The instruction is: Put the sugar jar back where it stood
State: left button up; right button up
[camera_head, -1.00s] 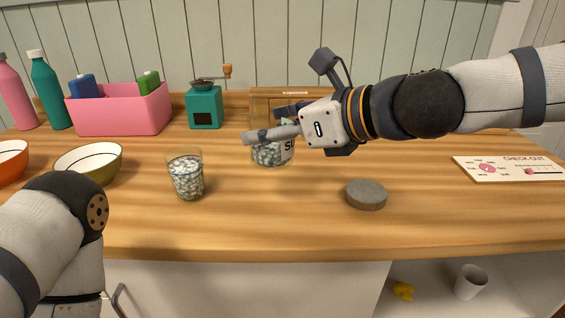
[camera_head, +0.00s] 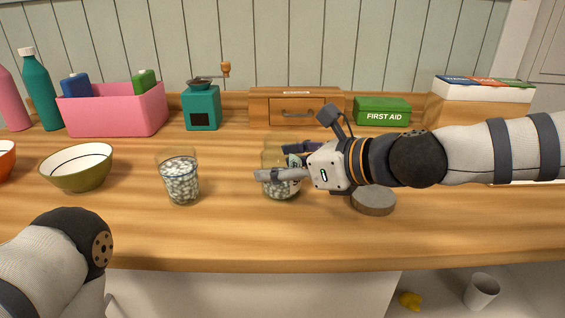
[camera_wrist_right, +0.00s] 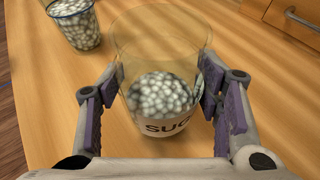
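The sugar jar (camera_head: 281,189) is clear glass with white lumps inside and a label reading "SUG". It is open at the top and upright. My right gripper (camera_head: 283,172) has its fingers on either side of the jar, around its upper part. In the right wrist view the jar (camera_wrist_right: 160,95) sits between the purple pads of the gripper (camera_wrist_right: 162,82). Whether its base touches the counter is hard to tell. A grey round disc (camera_head: 374,202), perhaps a lid, lies on the counter right of the jar. My left gripper is out of view; only that arm shows.
A glass of similar lumps (camera_head: 180,180) stands left of the jar. A green bowl (camera_head: 75,178) is further left. Behind are a pink bin (camera_head: 115,110), teal grinder (camera_head: 202,108), wooden drawer box (camera_head: 270,110) and first aid box (camera_head: 382,112). The front counter strip is clear.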

jog(key=o, duration=0.3)
jog(key=shift+r, duration=0.2)
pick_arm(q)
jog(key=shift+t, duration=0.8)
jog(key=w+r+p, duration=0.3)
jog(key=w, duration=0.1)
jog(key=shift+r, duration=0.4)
pick_arm(e)
jog(key=v, duration=1.2)
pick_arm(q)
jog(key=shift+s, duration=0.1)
